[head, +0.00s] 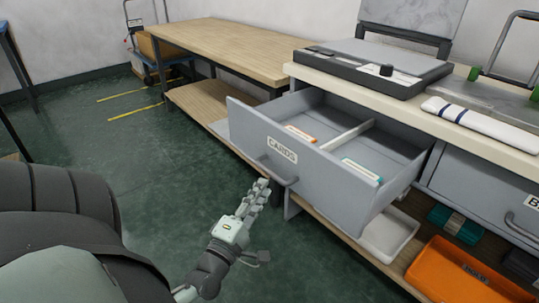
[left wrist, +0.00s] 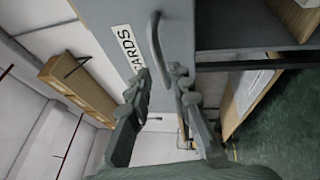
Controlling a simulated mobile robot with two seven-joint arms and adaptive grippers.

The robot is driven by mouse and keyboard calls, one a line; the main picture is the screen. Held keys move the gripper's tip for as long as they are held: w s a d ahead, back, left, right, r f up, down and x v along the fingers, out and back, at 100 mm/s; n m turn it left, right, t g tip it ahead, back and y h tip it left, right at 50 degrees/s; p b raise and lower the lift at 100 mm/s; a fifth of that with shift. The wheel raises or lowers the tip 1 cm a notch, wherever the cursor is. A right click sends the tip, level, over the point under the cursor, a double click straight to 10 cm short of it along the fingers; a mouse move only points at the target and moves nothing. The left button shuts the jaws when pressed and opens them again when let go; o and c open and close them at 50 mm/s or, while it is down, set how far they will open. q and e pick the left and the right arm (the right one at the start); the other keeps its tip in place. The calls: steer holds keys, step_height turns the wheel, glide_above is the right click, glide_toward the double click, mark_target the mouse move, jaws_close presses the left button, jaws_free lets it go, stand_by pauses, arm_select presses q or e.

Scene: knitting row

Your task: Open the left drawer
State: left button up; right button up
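The left drawer (head: 310,160), grey with a CARDS label, stands pulled well out from under the counter. Its inside shows a divider and two small card packs, one orange (head: 301,134) and one teal (head: 362,172). Its bar handle (head: 279,172) is on the front, below the label. My left gripper (head: 262,186) is just below and in front of the handle. In the left wrist view the fingers (left wrist: 162,76) are apart with nothing seen clamped between them, and the handle (left wrist: 156,42) lies just beyond the tips. Whether a finger touches it I cannot tell. My right gripper is not in view.
A second drawer (head: 472,189) to the right is shut. Below are a white tray (head: 389,236) and an orange bin (head: 450,276) on a low shelf. A wooden table (head: 225,48) stands behind. The green floor (head: 110,160) to the left is clear.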

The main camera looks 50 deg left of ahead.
arm_select(q)
steer(key=v, duration=0.5)
steer(key=shift+s+d, duration=0.15)
steer(key=shift+s, duration=0.05)
stand_by(0.4)
